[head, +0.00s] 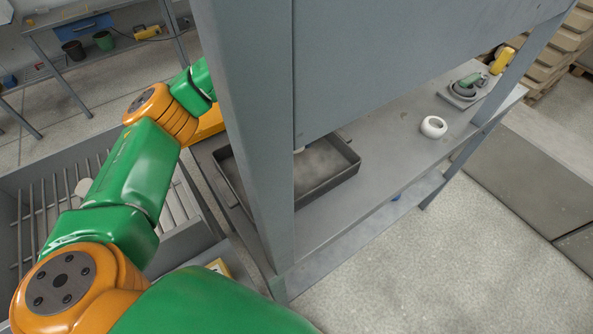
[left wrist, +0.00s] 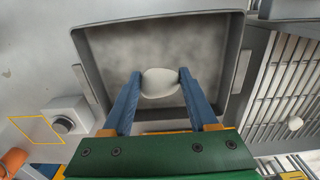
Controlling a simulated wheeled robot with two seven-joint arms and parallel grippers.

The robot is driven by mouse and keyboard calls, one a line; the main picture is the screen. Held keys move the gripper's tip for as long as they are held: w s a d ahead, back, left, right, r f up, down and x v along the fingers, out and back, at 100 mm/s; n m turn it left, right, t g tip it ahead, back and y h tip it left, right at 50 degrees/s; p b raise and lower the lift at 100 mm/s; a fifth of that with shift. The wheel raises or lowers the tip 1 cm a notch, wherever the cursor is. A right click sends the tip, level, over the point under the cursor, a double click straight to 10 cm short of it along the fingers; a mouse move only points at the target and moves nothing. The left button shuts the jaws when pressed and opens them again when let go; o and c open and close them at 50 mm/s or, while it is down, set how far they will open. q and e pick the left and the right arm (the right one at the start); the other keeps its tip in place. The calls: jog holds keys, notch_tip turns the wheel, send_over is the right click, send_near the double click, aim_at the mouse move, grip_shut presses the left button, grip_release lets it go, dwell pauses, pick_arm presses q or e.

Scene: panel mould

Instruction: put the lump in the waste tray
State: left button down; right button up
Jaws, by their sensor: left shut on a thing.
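The lump (left wrist: 160,83) is pale, smooth and rounded. My left gripper (left wrist: 159,82) is shut on it, with one blue finger on each side. In the left wrist view the lump shows against the inside of the waste tray (left wrist: 160,18), a grey rectangular tray with a raised rim. I cannot tell its exact height over the tray floor. In the head view the dark tray (head: 338,181) stands on the grey bench, partly behind a grey post. That post hides my left gripper there. My right gripper is not in view.
The grey post (head: 250,130) and panel stand in front of the bench. A white ring (head: 433,126) and a green tool (head: 466,86) lie farther right on the bench. A barred grey mould (head: 40,190) is at left, with another pale round piece (left wrist: 295,123) on its bars.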

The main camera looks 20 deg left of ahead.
aim_at(296, 179)
pick_arm(q)
jog(key=f, duration=0.2)
jog(key=f+p, duration=0.1)
jog(key=f, duration=0.2)
jog(key=f+p, duration=0.1)
jog(key=f, duration=0.2)
jog(key=shift+w+f, duration=0.25)
jog(key=shift+s, duration=0.1)
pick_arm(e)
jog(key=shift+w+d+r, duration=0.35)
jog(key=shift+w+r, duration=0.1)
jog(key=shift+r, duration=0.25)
pick_arm(q)
jog(key=shift+f, duration=0.1)
jog(key=shift+f+b, duration=0.2)
jog(key=shift+b, duration=0.15)
jog(key=shift+c, duration=0.9)
grip_release()
jog(key=shift+r, duration=0.1)
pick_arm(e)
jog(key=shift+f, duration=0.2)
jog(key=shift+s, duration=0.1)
